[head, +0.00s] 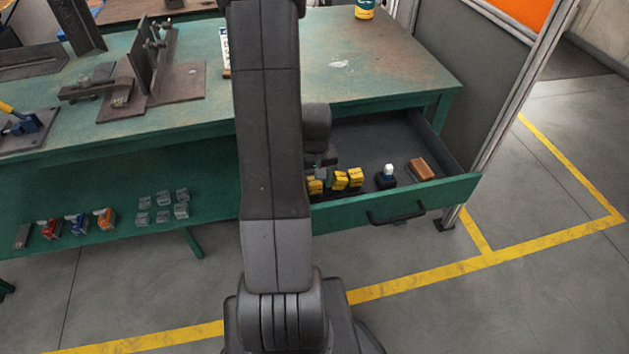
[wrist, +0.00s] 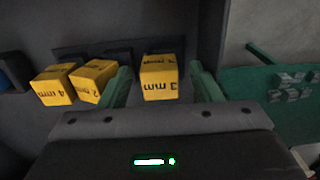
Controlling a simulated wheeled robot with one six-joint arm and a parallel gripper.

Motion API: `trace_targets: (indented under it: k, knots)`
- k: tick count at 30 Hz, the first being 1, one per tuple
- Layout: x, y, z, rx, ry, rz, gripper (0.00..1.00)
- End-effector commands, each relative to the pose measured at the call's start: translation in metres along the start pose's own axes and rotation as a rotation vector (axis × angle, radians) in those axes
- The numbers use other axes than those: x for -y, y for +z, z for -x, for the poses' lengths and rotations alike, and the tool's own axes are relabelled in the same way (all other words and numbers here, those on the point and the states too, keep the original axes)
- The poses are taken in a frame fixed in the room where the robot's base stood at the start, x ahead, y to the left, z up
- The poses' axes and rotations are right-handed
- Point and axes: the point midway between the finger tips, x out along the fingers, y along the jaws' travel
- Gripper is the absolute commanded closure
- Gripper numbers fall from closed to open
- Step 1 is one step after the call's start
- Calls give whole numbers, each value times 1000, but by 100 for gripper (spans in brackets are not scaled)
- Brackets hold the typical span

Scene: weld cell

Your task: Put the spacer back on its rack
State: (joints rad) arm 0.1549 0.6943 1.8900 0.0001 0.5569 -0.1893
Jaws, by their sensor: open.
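In the wrist view, a yellow spacer marked 3 mm (wrist: 160,78) stands between the green fingertips of my gripper (wrist: 162,86), with visible gaps on both sides. The jaws are open. Two more yellow spacers, marked 4 mm (wrist: 54,85) and 2 (wrist: 93,80), stand to the left, outside the fingers. A dark slotted strip (wrist: 119,49), seemingly the rack, lies just beyond them. In the head view, yellow spacers (head: 355,177) sit in the open drawer, and my arm hides most of the gripper and part of the drawer.
The drawer (head: 440,192) also holds a white-capped dark bottle (head: 387,176) and a brown block (head: 420,169). Its side wall rises close beside the right finger. The green bench top (head: 385,60) overhangs its back. A lower shelf (head: 120,222) holds coloured clips and grey blocks.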

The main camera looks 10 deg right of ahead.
Motion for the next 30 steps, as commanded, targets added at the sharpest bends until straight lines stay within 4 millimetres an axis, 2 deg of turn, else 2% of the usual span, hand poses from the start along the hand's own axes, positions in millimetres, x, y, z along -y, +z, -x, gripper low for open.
trace_targets:
  k: [4,8,21,25,30]
  knots:
    - [0,0,4,-1,0,0,42]
    - [0,-1,20,-4,1,0,42]
    - [0,-1,112,-4,1,0,42]
    - [0,-1,129,-3,1,0,42]
    - [0,0,138,-1,0,0,42]
